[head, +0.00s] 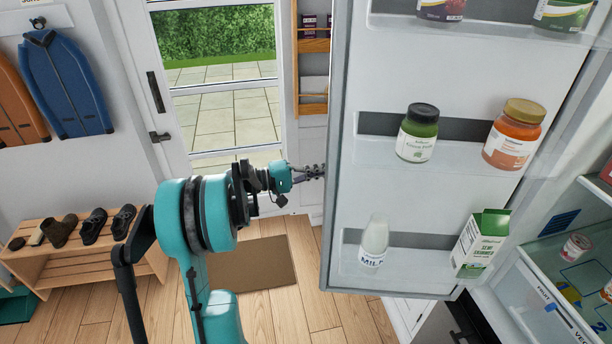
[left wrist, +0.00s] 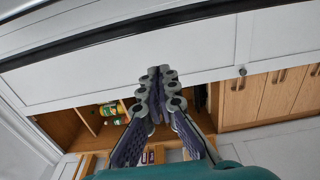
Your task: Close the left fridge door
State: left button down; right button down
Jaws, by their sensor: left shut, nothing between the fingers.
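The left fridge door (head: 345,200) stands open in the head view, its inner side with the shelves facing me. My left gripper (head: 317,172) is shut and empty at the door's left edge, with its tips close to that edge; I cannot tell whether they touch. In the left wrist view my left gripper's fingers (left wrist: 158,84) are together, pointing at a pale panel. The fridge interior (head: 570,235) shows at the right, open. My right gripper is not in view.
Door shelves hold a green-labelled jar (head: 418,133), an orange jar (head: 514,134), a milk bottle (head: 374,240) and a carton (head: 481,243). A glazed house door (head: 160,100) stands behind. A shoe bench (head: 80,262) is at left; a brown mat (head: 250,263) lies on open floor.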

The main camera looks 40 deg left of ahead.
pick_arm(q)
jog(key=shift+s+d, duration=0.55)
jog(key=shift+s, duration=0.3)
jog(key=shift+s+d, duration=0.5)
jog(key=shift+s, duration=0.35)
jog(key=shift+s, duration=0.1)
